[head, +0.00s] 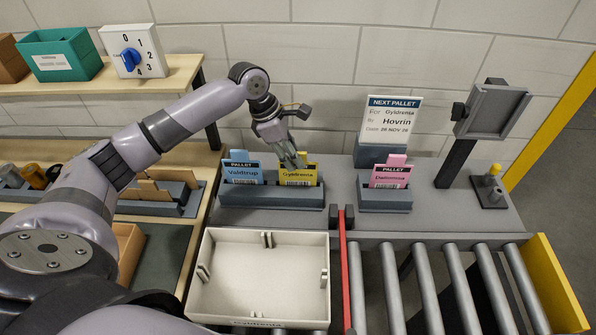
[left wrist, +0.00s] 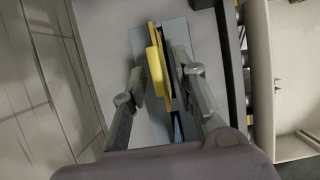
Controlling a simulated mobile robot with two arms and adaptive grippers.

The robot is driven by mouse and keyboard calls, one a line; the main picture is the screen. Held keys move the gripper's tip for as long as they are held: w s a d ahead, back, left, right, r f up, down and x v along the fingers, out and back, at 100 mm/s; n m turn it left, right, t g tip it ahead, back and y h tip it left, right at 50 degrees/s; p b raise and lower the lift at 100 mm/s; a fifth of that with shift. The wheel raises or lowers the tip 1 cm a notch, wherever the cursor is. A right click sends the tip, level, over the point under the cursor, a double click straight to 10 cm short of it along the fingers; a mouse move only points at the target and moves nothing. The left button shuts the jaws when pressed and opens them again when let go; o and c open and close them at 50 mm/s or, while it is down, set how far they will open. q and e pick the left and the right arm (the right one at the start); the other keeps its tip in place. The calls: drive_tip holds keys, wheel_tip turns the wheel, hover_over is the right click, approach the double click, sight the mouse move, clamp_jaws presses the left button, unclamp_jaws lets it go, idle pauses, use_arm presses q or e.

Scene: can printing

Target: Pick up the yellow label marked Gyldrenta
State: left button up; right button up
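The yellow Gyldrenta label (head: 298,174) stands upright in a grey holder (head: 268,195), at its right end, with a blue Valdtrup label (head: 242,173) to its left. My left gripper (head: 297,161) is over the yellow label, pointing down at its top. In the left wrist view the left gripper (left wrist: 160,64) is open, with one finger on each side of the yellow label (left wrist: 165,75); a gap shows beside it. Whether a finger touches it I cannot tell. My right gripper is not in view.
A pink label (head: 391,172) stands in another holder to the right, before a "Next pallet" sign (head: 388,125) naming Gyldrenta. An empty beige tray (head: 262,308) sits in front, next to a red bar (head: 345,275) and rollers (head: 430,288). A grey stand (head: 490,112) rises at right.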

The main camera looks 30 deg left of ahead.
sight(298, 174)
use_arm(q)
drive_tip(key=p+x, duration=0.1)
drive_tip(key=x, duration=0.4)
drive_tip(key=shift+w+d+r+p, duration=0.15)
drive_tip(key=shift+d+p, duration=0.05)
drive_tip(key=shift+p, duration=0.15)
drive_tip(key=shift+c, duration=0.3)
drive_tip(key=c, duration=0.6)
clamp_jaws()
